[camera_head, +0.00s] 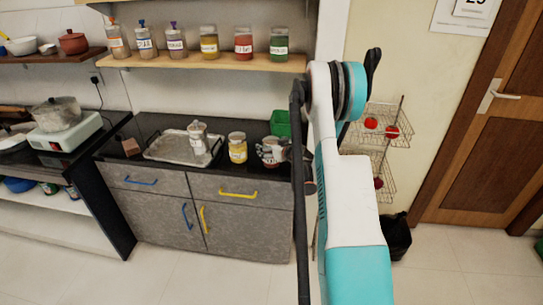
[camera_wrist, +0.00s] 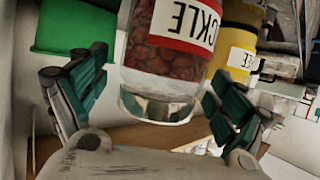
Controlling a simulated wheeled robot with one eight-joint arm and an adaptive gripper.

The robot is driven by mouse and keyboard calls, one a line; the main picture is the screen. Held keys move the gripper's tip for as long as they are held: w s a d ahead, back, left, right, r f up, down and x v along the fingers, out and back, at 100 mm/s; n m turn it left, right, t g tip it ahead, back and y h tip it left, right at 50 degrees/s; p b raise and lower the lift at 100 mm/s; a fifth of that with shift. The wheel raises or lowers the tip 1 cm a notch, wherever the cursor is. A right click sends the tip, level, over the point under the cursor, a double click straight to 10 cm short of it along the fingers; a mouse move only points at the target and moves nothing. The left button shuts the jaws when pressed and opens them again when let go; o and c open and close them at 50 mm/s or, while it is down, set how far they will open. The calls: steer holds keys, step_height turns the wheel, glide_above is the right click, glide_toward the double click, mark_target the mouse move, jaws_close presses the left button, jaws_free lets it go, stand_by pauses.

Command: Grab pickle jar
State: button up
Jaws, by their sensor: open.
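The pickle jar (camera_wrist: 165,65) is a clear glass jar with reddish contents and a white label with a red band, whose letters appear upside down in the wrist view. It stands between the two green-padded fingers of my gripper (camera_wrist: 160,100), which are spread apart with a visible gap on each side. The far end of the jar is cut off by the frame's top edge. In the head view my gripper (camera_head: 270,150) is at the right end of the dark counter, and it largely hides the jar there.
A green container (camera_head: 280,122) stands behind. A metal tray (camera_head: 165,151) with a pale canister (camera_head: 198,137) is to the left. A wooden shelf (camera_head: 205,64) with several jars hangs above.

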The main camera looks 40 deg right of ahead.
steer(key=shift+w, duration=0.1)
steer(key=shift+c, duration=0.5)
steer(key=c, duration=1.6)
